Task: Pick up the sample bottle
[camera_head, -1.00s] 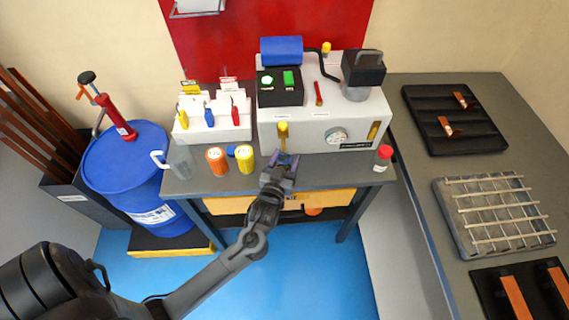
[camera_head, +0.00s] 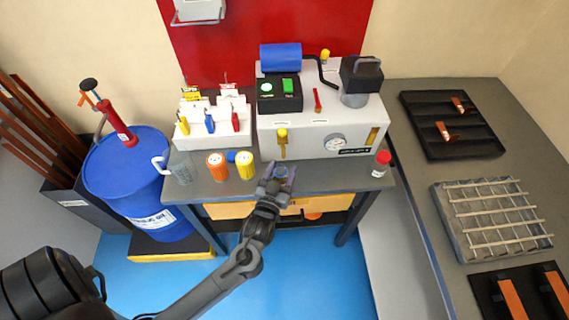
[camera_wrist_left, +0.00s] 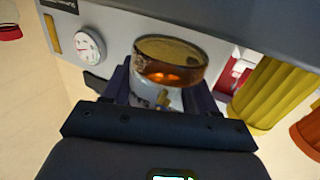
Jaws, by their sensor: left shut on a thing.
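The sample bottle, a small clear vessel with amber liquid and a pale label, shows in the left wrist view (camera_wrist_left: 170,62). My left gripper (camera_wrist_left: 158,88) is shut on it, with one dark finger on each side. In the head view my left gripper (camera_head: 281,172) is at the front of the small bench, just below the yellow drain tap (camera_head: 282,138) of the grey machine. There the bottle is mostly hidden between the fingers. I cannot tell whether its base touches the bench. My right gripper is not in view.
An orange-capped container (camera_head: 217,166) and a yellow-capped one (camera_head: 245,165) stand left of the gripper. A clear jug (camera_head: 181,167) is farther left. A red-capped bottle (camera_head: 381,163) stands at the bench's right end. The grey machine (camera_head: 310,130) is close behind the gripper.

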